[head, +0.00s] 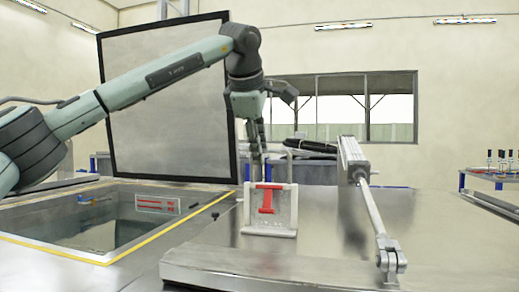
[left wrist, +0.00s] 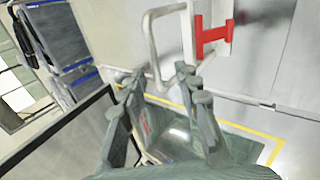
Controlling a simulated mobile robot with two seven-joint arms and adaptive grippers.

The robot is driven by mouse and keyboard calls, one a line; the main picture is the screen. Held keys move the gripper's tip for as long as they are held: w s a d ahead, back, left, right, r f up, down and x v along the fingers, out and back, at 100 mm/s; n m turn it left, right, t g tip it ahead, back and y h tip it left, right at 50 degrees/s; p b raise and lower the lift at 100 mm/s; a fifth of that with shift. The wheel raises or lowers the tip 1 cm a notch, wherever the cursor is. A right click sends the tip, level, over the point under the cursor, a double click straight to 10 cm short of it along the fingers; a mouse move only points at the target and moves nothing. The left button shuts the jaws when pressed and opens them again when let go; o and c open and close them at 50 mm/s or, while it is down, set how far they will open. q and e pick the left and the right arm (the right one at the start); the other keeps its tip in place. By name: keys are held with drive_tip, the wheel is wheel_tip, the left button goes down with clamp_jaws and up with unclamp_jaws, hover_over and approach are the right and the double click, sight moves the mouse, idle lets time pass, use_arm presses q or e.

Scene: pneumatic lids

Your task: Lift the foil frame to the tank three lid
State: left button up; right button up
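The foil frame, a white frame with a red I-shaped piece (head: 267,199), stands upright on the metal deck right of the open tank. It also shows at the top of the left wrist view (left wrist: 213,40), with a pale looped handle (left wrist: 153,45). My left gripper (head: 258,172) hangs just above and behind the frame's top. In the left wrist view its fingers (left wrist: 158,80) are apart, with the handle's bend near the gap; I cannot tell whether they touch it. A large dark-edged lid (head: 150,110) stands raised behind the tank; no tank number is readable. My right gripper is out of view.
The open tank has a yellow-striped rim (head: 133,253) and a red-and-white piece (head: 157,204) inside. A metal strut (head: 372,208) with a bracket rises from a flat bar (head: 270,268) at front right. Deck between frame and strut is clear.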

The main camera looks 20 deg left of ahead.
use_arm(q)
drive_tip(key=s+r+p, duration=0.1)
drive_tip(key=s+r, duration=0.2)
drive_tip(key=r, duration=0.7)
drive_tip(key=s+r+p, duration=0.1)
drive_tip(key=s+r, duration=0.3)
drive_tip(key=r, duration=0.7)
drive_tip(key=shift+d, duration=0.15)
drive_tip(key=shift+s, duration=0.1)
